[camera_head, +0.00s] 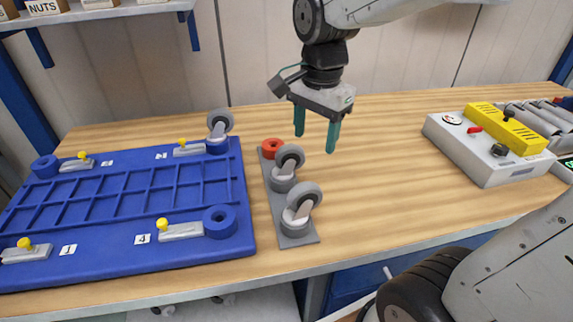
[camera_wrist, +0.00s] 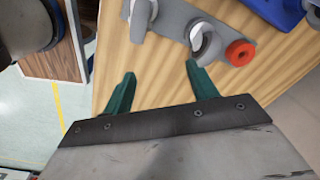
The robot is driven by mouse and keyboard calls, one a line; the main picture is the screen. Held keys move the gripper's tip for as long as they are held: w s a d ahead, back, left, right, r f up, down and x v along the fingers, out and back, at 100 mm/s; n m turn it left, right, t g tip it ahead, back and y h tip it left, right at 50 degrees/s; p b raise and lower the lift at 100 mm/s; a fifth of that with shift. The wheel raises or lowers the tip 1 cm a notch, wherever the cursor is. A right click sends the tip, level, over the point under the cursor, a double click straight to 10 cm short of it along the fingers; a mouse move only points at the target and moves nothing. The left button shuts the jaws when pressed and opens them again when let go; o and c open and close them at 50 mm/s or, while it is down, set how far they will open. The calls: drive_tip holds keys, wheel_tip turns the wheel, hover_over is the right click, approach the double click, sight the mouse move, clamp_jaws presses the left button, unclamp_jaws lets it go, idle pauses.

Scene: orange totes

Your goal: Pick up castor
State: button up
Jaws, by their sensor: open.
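Two grey castors stand on a grey strip (camera_head: 283,212) on the wooden bench: a front castor (camera_head: 300,208) and a middle castor (camera_head: 287,168). A red ring (camera_head: 272,148) sits at the strip's far end. Another castor (camera_head: 219,130) stands at the back right corner of the blue fixture (camera_head: 120,252). My gripper (camera_head: 315,139) is open and empty, above the bench and to the right of the strip. In the wrist view, its green fingers (camera_wrist: 158,88) point toward the strip, with one castor (camera_wrist: 205,42) close beyond the right finger and the other castor (camera_wrist: 142,18) near the top.
The blue fixture carries several yellow-knobbed clamps (camera_head: 180,229) and ring seats, including an empty-looking one (camera_head: 220,221) at front right. A grey control box (camera_head: 485,160) with a yellow top stands right. The bench between strip and box is clear. A shelf (camera_head: 100,14) hangs at upper left.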

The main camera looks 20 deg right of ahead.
sight(287, 156)
drive_tip(key=w+f+m, duration=0.1)
drive_tip(key=w+m, duration=0.1)
drive_tip(key=w, duration=0.1)
drive_tip(key=w+a+f+m, duration=0.1)
drive_tip(key=w+f+m, duration=0.1)
drive_tip(key=w+m, duration=0.1)
drive_tip(key=w+f+m, duration=0.1)
drive_tip(key=w+m, duration=0.1)
drive_tip(key=w, duration=0.1)
drive_tip(key=shift+a+f+m+g, duration=0.3)
drive_tip(key=shift+a+f+m, duration=0.05)
drive_tip(key=shift+f+m, duration=0.05)
drive_tip(key=shift+w+f, duration=0.2)
drive_tip(key=shift+f, duration=0.15)
drive_tip(key=f, duration=0.7)
drive_tip(key=shift+w+d+f, duration=0.15)
drive_tip(key=shift+w, duration=0.15)
clamp_jaws()
